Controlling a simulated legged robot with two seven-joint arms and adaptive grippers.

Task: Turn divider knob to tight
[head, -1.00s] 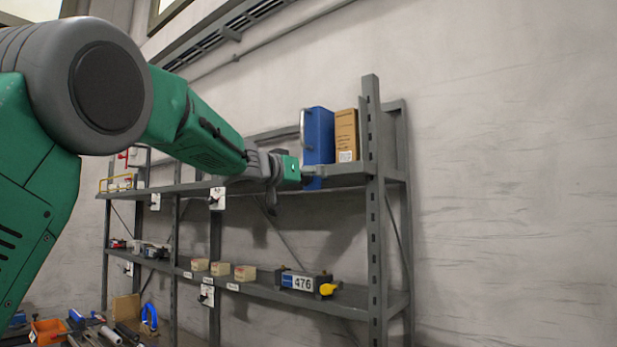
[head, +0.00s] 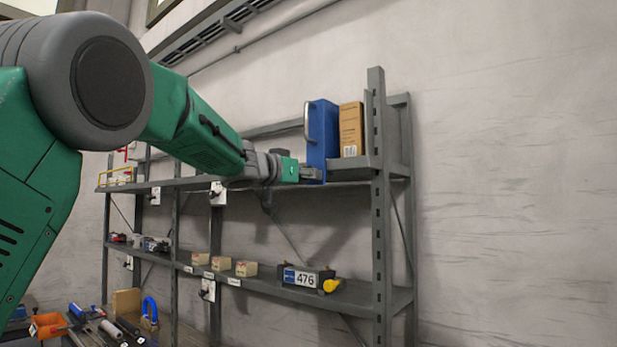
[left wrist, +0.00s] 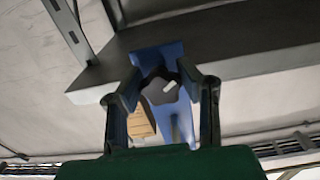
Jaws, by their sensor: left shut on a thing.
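The divider (head: 323,130) is a blue upright panel with a grey handle on the upper shelf. In the left wrist view the blue divider (left wrist: 157,55) carries a dark grey knob (left wrist: 158,93) with a short white mark slanting on its face. My left gripper (head: 312,174) reaches the divider's lower front edge from the left. In the left wrist view its two fingers (left wrist: 160,97) stand either side of the knob and are shut on it. The knob is hidden by the gripper in the head view. My right gripper is not in view.
A tan box (head: 351,130) stands just right of the divider. The shelf's grey upright (head: 377,220) is close by on the right. The lower shelf holds a box marked 476 (head: 303,279) with a yellow knob (head: 331,286) and several small cream boxes.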

